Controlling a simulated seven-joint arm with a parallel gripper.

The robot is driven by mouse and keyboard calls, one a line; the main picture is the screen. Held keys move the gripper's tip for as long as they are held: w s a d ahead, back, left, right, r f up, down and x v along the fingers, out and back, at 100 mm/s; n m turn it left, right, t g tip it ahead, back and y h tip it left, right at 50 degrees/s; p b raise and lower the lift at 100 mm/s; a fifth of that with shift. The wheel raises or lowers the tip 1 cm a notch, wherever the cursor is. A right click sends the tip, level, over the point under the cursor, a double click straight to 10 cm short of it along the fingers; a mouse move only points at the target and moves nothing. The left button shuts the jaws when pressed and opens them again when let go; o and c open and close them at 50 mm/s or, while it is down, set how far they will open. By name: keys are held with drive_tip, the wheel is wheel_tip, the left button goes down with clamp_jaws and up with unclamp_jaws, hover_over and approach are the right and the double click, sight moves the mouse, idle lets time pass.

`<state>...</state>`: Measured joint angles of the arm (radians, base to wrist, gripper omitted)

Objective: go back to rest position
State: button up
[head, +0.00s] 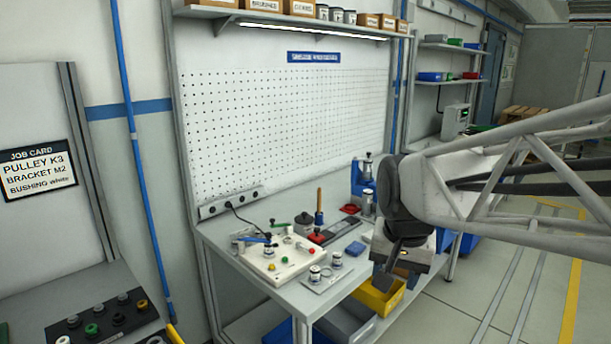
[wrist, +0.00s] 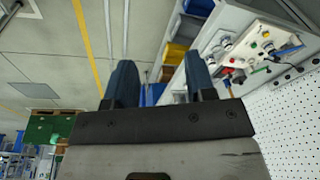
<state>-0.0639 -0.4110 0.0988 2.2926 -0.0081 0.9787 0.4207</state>
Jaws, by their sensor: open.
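My gripper (head: 388,270) hangs at the front right of the workbench in the head view, clear of the bench top. In the wrist view my gripper (wrist: 160,82) shows two dark blue fingers set well apart, with nothing between them. The floor and the bench's lower bins show beyond the fingers. My arm reaches in from the right in the head view and hides part of the bench's right end.
The workbench (head: 240,280) holds a white fixture box (head: 262,262) with coloured buttons, small jars and a blue pad (head: 355,248). A yellow bin (head: 380,298) sits below. A job card (head: 36,170) and parts tray (head: 105,318) are at left. Floor at right is free.

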drive_tip(key=s+d+f+n, duration=0.1)
drive_tip(key=s+f+n, duration=0.1)
drive_tip(key=s, duration=0.4)
drive_tip(key=s+d+f+n, duration=0.1)
drive_tip(key=s+d+f, duration=0.1)
drive_tip(key=s, duration=0.5)
drive_tip(key=shift+s+f+n+t, duration=0.3)
drive_tip(key=shift+f+n, duration=0.1)
drive_tip(key=shift+f, duration=0.25)
drive_tip(key=shift+c, duration=0.3)
idle(0.3)
